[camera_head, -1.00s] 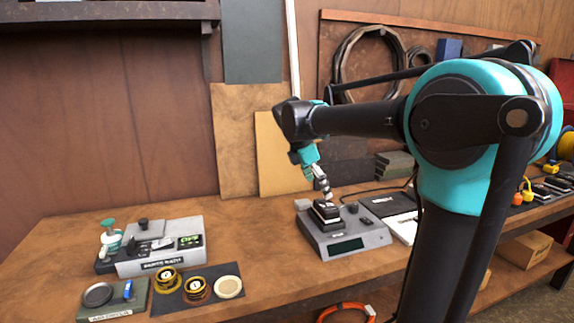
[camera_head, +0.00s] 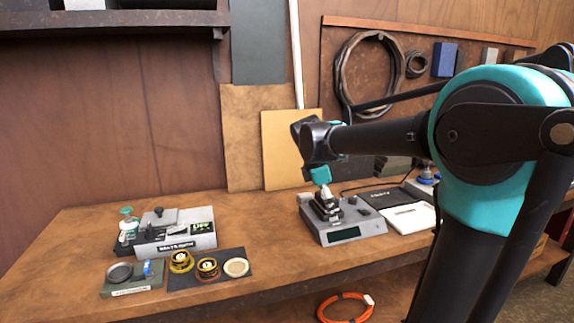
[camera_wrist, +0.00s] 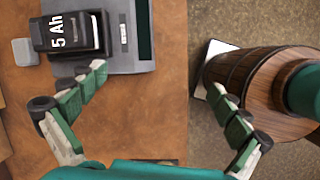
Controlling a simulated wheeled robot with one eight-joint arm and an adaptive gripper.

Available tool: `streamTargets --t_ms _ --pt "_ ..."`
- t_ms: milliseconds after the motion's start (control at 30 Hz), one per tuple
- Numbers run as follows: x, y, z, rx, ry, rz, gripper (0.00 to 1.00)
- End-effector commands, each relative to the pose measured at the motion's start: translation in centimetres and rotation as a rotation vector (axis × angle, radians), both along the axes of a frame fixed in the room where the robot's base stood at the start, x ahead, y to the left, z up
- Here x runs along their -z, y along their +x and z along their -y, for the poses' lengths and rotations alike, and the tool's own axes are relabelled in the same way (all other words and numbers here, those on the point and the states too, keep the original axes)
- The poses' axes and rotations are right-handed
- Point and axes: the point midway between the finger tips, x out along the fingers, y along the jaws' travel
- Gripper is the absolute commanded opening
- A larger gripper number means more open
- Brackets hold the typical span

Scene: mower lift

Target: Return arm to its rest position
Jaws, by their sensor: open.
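My gripper (camera_head: 325,190) points down just above the charger in the head view, its teal part and small fingertips showing at the end of the dark arm. In the wrist view my gripper (camera_wrist: 158,85) has its two green fingers wide apart with nothing between them. A black battery marked 5 Ah (camera_wrist: 75,35) sits on the grey charger (camera_wrist: 129,62), beyond the left finger. In the head view the charger (camera_head: 345,234) stands on the bench, with the dark battery on it partly hidden by the fingers. I cannot tell whether a finger touches the battery.
The wooden bench (camera_head: 275,265) carries a grey test unit (camera_head: 176,240) and a dark mat with round yellow parts (camera_head: 181,261) at left. A white pad (camera_head: 408,217) lies right of the charger. An orange loop (camera_head: 345,309) is below the bench edge. The bench middle is clear.

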Motion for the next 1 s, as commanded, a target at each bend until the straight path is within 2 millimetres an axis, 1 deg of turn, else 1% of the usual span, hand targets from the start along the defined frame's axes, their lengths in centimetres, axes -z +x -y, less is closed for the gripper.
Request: streamTargets --t_ms 233,333,367,467,500,600,700,833,1000 --pt "4.7 -3.0 2.2 0.286 0.118 0.108 1.00" --pt "7.4 -5.0 3.3 0.457 0.191 0.166 1.00" --pt "8.4 -5.8 3.7 0.520 0.215 0.186 1.00" --pt "12.0 -9.0 4.9 0.772 0.322 0.261 1.00" --pt "13.5 -10.3 5.3 0.880 0.369 0.290 1.00" --pt "16.7 -13.5 6.0 1.127 0.473 0.348 1.00" --pt "18.9 -16.0 6.3 1.320 0.558 0.387 1.00" --pt "20.6 -18.0 6.4 1.474 0.625 0.413 1.00" --pt "21.0 -18.5 6.4 1.528 0.648 0.421 1.00"
